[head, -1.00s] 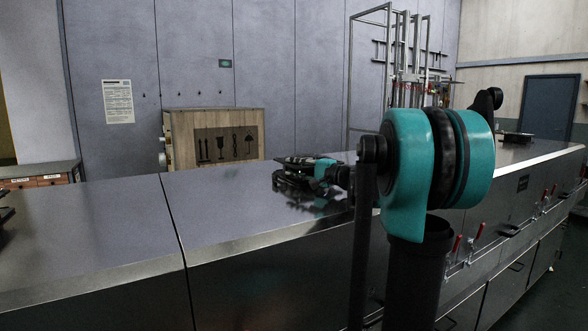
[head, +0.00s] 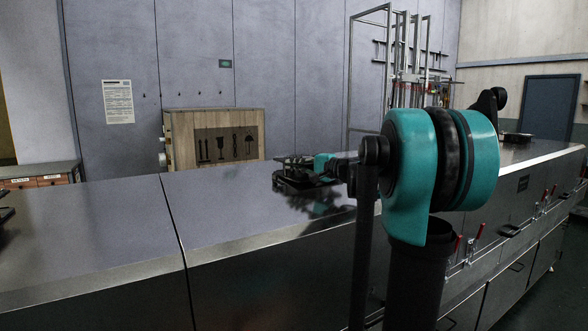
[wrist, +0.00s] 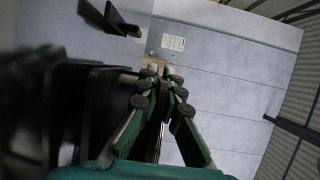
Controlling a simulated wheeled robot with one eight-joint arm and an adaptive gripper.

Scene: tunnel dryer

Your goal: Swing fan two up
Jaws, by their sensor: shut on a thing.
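The fan is hard to make out. A low dark unit (head: 300,184) sits on the steel dryer top in the head view, partly hidden behind my gripper and arm; I cannot read a number on it. My gripper (head: 292,160) is right at this unit. In the wrist view, dark blurred fins or plates (wrist: 85,115) fill the left side beside my gripper (wrist: 163,88). Its green fingers with dark pads are close together, shut on a thin dark part between them. The grip point itself is mostly hidden.
A metal rack (head: 400,75) stands at the back right. Red-handled clamps (head: 475,235) line the dryer's front side. Another dark piece (wrist: 108,18) shows at upper left in the wrist view.

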